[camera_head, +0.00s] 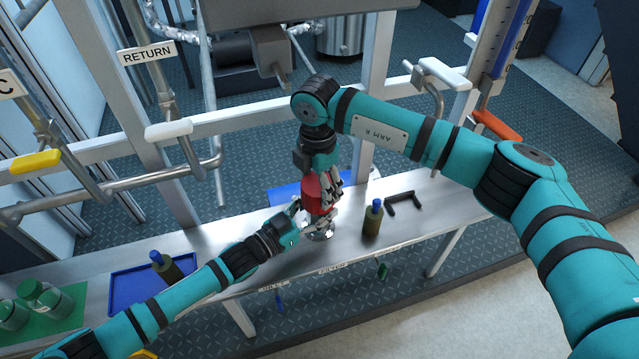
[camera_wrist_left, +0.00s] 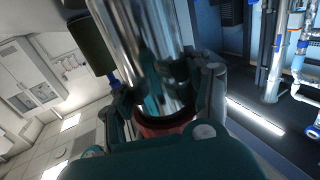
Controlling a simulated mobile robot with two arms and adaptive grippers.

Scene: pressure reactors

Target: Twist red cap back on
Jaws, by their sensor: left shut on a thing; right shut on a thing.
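The red cap (camera_head: 313,190) is upright above the steel bench, with my right gripper (camera_head: 325,208) coming down from above and shut on it. My left gripper (camera_head: 297,216) reaches in from the left and is shut on the shiny metal vessel (camera_head: 318,232) below the cap. In the left wrist view the vessel (camera_wrist_left: 158,50) is a polished cylinder between my left fingers (camera_wrist_left: 168,105), with a red ring (camera_wrist_left: 165,125) at its lower end in the picture. The fingers hide much of the joint, so I cannot tell whether cap and vessel are seated.
A dark bottle with a blue cap (camera_head: 373,218) stands close on the right, with a black handle-shaped part (camera_head: 403,202) beyond it. Another such bottle (camera_head: 166,268) is at a blue tray (camera_head: 125,288) on the left. Green-lidded jars (camera_head: 45,298) stand at far left. Pipes and valves rise behind.

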